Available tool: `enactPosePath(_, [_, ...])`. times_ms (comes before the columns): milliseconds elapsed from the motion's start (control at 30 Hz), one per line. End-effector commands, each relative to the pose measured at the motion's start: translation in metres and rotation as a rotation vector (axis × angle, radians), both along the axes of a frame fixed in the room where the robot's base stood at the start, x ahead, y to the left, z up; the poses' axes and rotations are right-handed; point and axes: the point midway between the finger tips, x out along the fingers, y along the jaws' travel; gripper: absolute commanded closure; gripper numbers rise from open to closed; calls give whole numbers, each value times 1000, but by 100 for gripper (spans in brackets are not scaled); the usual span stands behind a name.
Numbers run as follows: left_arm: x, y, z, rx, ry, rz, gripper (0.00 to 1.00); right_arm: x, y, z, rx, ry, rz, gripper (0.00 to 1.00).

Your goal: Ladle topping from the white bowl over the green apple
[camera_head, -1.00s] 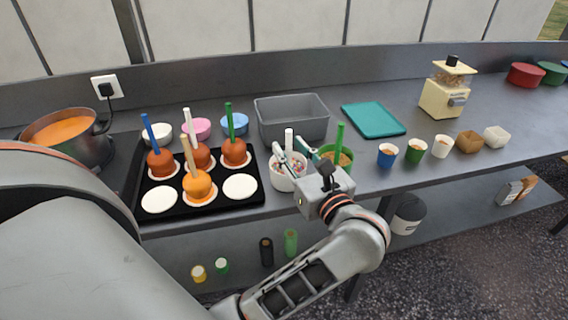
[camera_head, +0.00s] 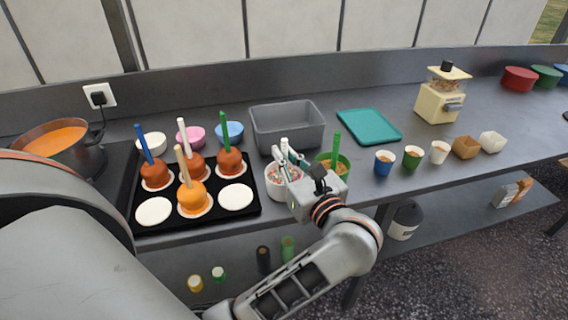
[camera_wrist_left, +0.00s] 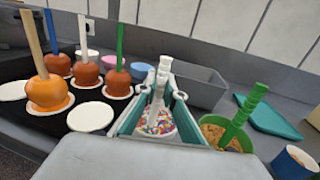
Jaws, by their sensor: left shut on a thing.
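The white bowl (camera_head: 272,189) holds colourful sprinkles, and a white ladle (camera_head: 284,145) stands in it. My left gripper (camera_head: 285,158) is over this bowl, shut on the white ladle's handle. In the left wrist view the white ladle (camera_wrist_left: 163,72) rises between the fingers (camera_wrist_left: 160,100), with sprinkles (camera_wrist_left: 158,125) below. The ladle's scoop is hidden. The apple with the green stick (camera_head: 230,163) sits coated in brown at the back right of the black tray (camera_head: 180,222); it also shows in the left wrist view (camera_wrist_left: 117,81). My right gripper is not in view.
A green bowl (camera_head: 345,172) with crumbs and a green ladle (camera_head: 336,148) stands close right of the white bowl. Other stick apples share the tray. A grey bin (camera_head: 290,128) stands behind. Small cups (camera_head: 384,164) stand further right, with a teal board (camera_head: 368,126) behind.

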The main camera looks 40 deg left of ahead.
Motion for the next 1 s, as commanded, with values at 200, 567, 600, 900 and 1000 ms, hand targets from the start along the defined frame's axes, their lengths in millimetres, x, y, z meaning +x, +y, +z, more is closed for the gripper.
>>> enactPosePath(200, [0,0,28,-1,-6,0,100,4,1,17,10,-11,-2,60])
enactPosePath(567, [0,0,92,-2,-6,0,100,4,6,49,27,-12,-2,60])
enactPosePath(600, [0,0,97,-2,-5,0,100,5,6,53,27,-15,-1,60])
enactPosePath(900, [0,0,123,-1,-2,0,100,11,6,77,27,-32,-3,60])
enactPosePath(1000, [0,0,125,0,-1,0,100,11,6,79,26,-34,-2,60])
